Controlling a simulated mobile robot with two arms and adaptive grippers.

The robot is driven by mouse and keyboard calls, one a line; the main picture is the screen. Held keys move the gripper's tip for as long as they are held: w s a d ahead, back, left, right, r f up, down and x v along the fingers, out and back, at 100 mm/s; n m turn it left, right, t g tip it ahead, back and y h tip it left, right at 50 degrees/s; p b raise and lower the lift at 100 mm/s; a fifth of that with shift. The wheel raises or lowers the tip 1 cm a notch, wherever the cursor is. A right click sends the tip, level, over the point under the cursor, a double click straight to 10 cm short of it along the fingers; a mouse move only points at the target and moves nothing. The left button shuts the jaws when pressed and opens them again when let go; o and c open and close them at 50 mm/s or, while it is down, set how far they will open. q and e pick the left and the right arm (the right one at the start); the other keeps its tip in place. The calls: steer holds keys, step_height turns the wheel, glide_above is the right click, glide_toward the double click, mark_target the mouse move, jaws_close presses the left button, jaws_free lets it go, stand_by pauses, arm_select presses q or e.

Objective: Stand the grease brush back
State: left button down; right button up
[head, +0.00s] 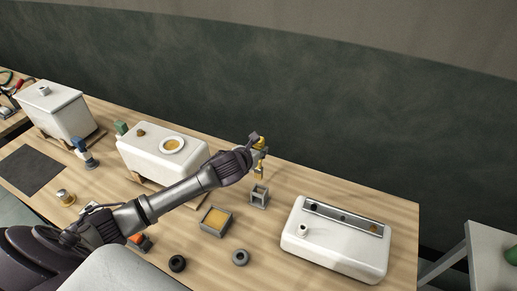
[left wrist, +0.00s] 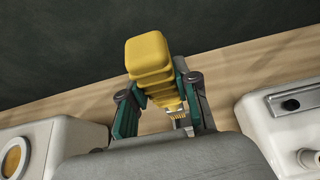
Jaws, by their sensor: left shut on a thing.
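The grease brush (left wrist: 150,60) has a yellow ridged handle, and its pale bristle end points down. My left gripper (left wrist: 162,102) is shut on the handle, with a green-padded finger on each side. In the head view the left gripper (head: 258,146) holds the brush (head: 259,172) roughly upright, with its lower end just above a small grey square holder (head: 259,197). A gap seems to show between brush and holder, but the exact alignment is hard to tell. My right gripper is not in view.
A grey tray (head: 212,234) with yellow contents stands in front of the holder. Two dark rings (head: 177,263) (head: 240,258) lie near the front edge. White ceramic tanks stand left (head: 150,155) and right (head: 320,255). A blue-handled tool (head: 82,150) stands farther left.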

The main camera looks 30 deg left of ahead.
arm_select(q)
steer(key=shift+d, duration=0.15)
steer(key=shift+d+f+b, duration=0.15)
steer(key=shift+f+b, duration=0.4)
steer(key=shift+f, duration=0.2)
steer(key=shift+f+b, duration=0.45)
steer(key=shift+f, duration=0.3)
steer(key=shift+f+b, duration=0.6)
steer(key=shift+f, duration=0.6)
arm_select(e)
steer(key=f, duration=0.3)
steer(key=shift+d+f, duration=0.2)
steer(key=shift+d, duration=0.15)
arm_select(q)
steer(key=shift+f, duration=0.3)
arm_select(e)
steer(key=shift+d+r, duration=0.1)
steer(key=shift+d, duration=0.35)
arm_select(q)
steer(key=shift+p, duration=0.35)
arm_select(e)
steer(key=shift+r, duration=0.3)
